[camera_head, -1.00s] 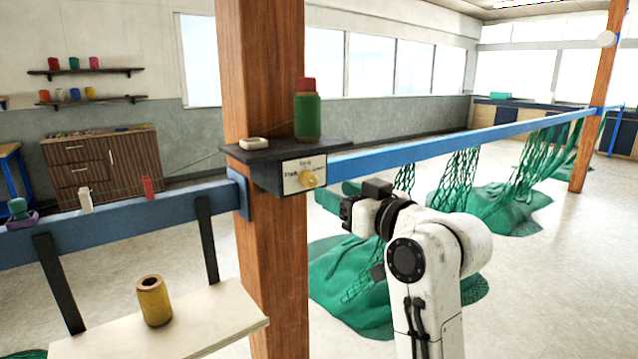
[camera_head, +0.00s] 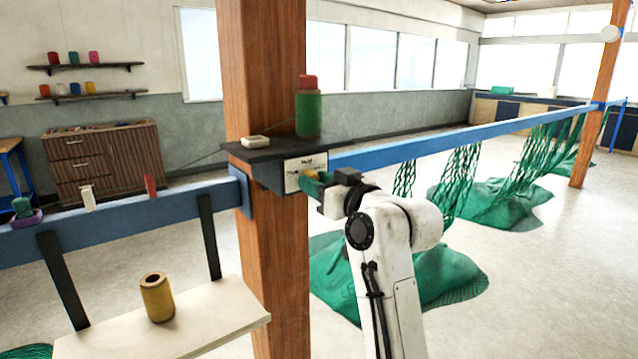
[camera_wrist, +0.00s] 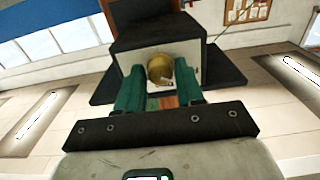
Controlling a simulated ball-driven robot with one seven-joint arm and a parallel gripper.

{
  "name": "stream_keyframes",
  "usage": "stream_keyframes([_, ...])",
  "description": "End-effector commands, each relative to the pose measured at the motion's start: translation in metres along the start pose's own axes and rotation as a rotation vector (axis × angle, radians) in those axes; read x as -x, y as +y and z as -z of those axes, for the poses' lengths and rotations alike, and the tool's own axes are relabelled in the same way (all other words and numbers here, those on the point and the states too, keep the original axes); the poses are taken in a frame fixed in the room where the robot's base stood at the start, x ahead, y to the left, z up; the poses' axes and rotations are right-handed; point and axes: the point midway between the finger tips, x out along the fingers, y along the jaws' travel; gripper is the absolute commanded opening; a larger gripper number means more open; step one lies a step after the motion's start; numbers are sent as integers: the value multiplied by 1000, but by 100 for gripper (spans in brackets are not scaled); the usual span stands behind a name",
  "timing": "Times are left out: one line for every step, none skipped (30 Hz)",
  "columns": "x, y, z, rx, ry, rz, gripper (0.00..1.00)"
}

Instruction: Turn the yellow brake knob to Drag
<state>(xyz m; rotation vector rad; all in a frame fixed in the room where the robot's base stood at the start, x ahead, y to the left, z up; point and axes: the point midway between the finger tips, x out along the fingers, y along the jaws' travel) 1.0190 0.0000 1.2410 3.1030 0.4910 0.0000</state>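The yellow brake knob (camera_head: 311,173) sits on the white label plate (camera_head: 291,180) on the front of the dark box on the wooden post. My gripper's green fingers partly cover it in the head view. My gripper (camera_head: 314,185) is right at the plate. In the wrist view the knob (camera_wrist: 160,68) lies between the two green fingertips of my open gripper (camera_wrist: 158,76), with a small gap on each side. The label words are too small or hidden to read, and I cannot tell which mark the knob points to.
A dark shelf (camera_head: 270,151) above the plate holds a green spool (camera_head: 308,114) with a red top and a small white item (camera_head: 256,141). A blue rail (camera_head: 440,142) runs off to the right, with green nets (camera_head: 492,200) hanging and heaped below.

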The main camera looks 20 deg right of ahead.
Motion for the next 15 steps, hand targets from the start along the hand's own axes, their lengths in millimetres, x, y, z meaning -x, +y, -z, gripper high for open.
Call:
stream_keyframes([0, 0, 0, 0, 0, 0, 32])
stream_keyframes([0, 0, 0, 0, 0, 0, 29])
stream_keyframes([0, 0, 0, 0, 0, 0, 25])
stream_keyframes([0, 0, 0, 0, 0, 0, 22])
stream_keyframes([0, 0, 0, 0, 0, 0, 19])
stream_keyframes([0, 0, 0, 0, 0, 0, 16])
stream_keyframes([0, 0, 0, 0, 0, 0, 13])
stream_keyframes([0, 0, 0, 0, 0, 0, 10])
stream_keyframes([0, 0, 0, 0, 0, 0, 6])
stream_keyframes([0, 0, 0, 0, 0, 0, 3])
stream_keyframes([0, 0, 0, 0, 0, 0, 0])
stream_keyframes([0, 0, 0, 0, 0, 0, 0])
stream_keyframes([0, 0, 0, -1, -1, 0, 0])
stream_keyframes([0, 0, 0, -1, -1, 0, 0])
stream_keyframes([0, 0, 0, -4, -1, 0, 0])
